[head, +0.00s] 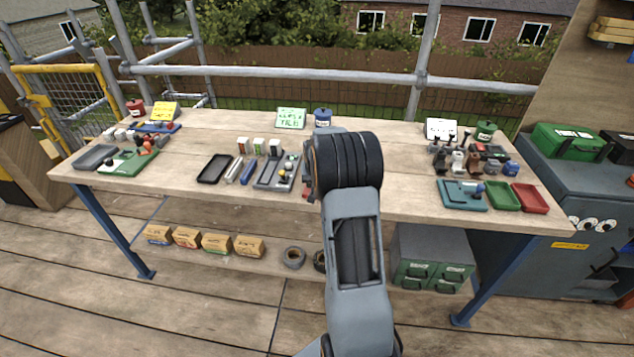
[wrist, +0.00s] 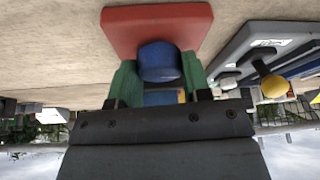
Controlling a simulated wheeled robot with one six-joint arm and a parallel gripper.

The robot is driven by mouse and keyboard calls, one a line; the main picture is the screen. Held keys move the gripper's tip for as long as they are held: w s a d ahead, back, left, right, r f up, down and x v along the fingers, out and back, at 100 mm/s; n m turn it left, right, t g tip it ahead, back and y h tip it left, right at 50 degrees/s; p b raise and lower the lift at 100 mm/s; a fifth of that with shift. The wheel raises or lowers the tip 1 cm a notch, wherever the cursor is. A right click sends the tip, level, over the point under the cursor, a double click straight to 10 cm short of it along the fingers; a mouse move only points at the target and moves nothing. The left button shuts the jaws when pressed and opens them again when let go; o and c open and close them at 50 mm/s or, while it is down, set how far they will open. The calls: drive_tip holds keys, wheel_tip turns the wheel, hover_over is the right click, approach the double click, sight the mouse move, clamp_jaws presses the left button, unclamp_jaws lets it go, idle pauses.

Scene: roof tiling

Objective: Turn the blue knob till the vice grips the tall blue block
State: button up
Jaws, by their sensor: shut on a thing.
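The blue knob (wrist: 160,62) is in the middle of the wrist view, in front of a red plate (wrist: 125,28). My gripper (wrist: 160,76) has one green finger on each side of the knob and is shut on it. A small blue and yellow patch (wrist: 160,98) shows between the fingers, below the knob; I cannot tell what it belongs to. In the head view my arm hides the gripper and the knob, and only a sliver of red (head: 305,188) shows beside it. I cannot make out the vice jaws or the tall blue block for certain.
A grey tray with a yellow knob (wrist: 275,86) stands close by on the right in the wrist view. On the wooden bench (head: 400,190) a black tray (head: 214,169) lies to the left, and a teal board (head: 455,197) and a red tray (head: 530,198) lie to the right.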

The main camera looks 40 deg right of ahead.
drive_tip(key=o, duration=0.9)
drive_tip(key=v, duration=1.3)
drive_tip(key=shift+r, duration=0.35)
drive_tip(key=shift+s, duration=0.1)
